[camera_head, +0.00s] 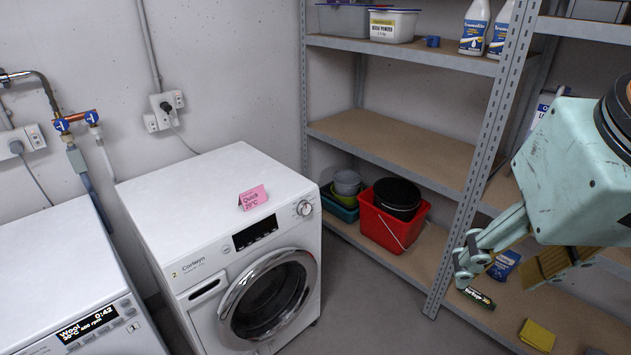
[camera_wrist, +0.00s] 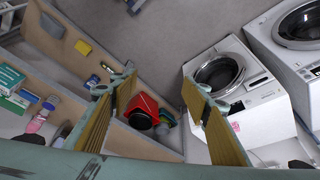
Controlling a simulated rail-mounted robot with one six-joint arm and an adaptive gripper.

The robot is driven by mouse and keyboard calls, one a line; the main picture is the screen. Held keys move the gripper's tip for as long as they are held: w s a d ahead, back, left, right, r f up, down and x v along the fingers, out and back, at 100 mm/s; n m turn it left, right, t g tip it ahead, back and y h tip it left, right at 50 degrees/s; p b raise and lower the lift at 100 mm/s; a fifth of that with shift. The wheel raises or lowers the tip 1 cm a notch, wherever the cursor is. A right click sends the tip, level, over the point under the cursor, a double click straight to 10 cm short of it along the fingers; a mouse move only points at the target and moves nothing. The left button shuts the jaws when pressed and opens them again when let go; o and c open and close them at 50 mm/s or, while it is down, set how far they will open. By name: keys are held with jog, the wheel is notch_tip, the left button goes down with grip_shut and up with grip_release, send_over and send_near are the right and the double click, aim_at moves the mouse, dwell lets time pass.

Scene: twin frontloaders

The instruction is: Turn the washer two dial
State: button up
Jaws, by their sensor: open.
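Washer two (camera_head: 215,265) is a white front-loader marked 2 and "Corlwyn", with its round glass door shut. Its dial (camera_head: 305,208) is a small silver knob at the right end of the control panel. Its dark display (camera_head: 255,233) is too small to read. A pink card (camera_head: 253,198) on its top reads "Quick" and what looks like 20°C. My gripper (camera_head: 500,272) is open and empty, in front of the shelf and well right of the dial. In the wrist view my open fingers (camera_wrist: 158,80) point into the room, with washer two (camera_wrist: 255,118) beyond them at right.
Another washer (camera_head: 60,270) stands at left, its display lit with "Wool" and 0:42. A metal shelf (camera_head: 390,150) fills the right side, its upright between washer and gripper in the head view. A red bucket (camera_head: 385,225) sits on its low board.

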jog(key=w+d+f+m+t+p, duration=0.1)
jog(key=w+d+m+t+p, duration=0.15)
jog(key=w, duration=2.05)
jog(key=w+a+f+m+t+y+p, duration=0.15)
jog(key=w+f, duration=0.25)
jog(key=w, duration=0.6)
jog(key=w+a+f+m+h, duration=0.1)
jog(key=w+f+m, duration=0.15)
jog(key=w, duration=0.65)
jog(key=w+a+f+m+t+y+p, duration=0.1)
jog(key=w+a+f+y, duration=0.1)
jog(key=w+a+f, duration=0.35)
jog(key=w+a+f+m+t+y+p, duration=0.1)
jog(key=w+a+f+y, duration=0.15)
jog(key=w+f, duration=0.45)
jog(key=s+a+f+m+y+p, duration=0.1)
jog(key=a+f+m+y, duration=0.2)
jog(key=f, duration=0.4)
jog(key=s+a+f+m+y+p, duration=0.1)
jog(key=s+a+f+m+y, duration=0.1)
jog(key=a+f, duration=0.4)
jog(key=shift+s+a+f+m+y+p, duration=0.2)
jog(key=shift+a+f+m+y+p, duration=0.1)
jog(key=shift+f+m+y, duration=0.6)
jog(key=shift+f+n, duration=0.15)
jog(key=shift+n, duration=0.2)
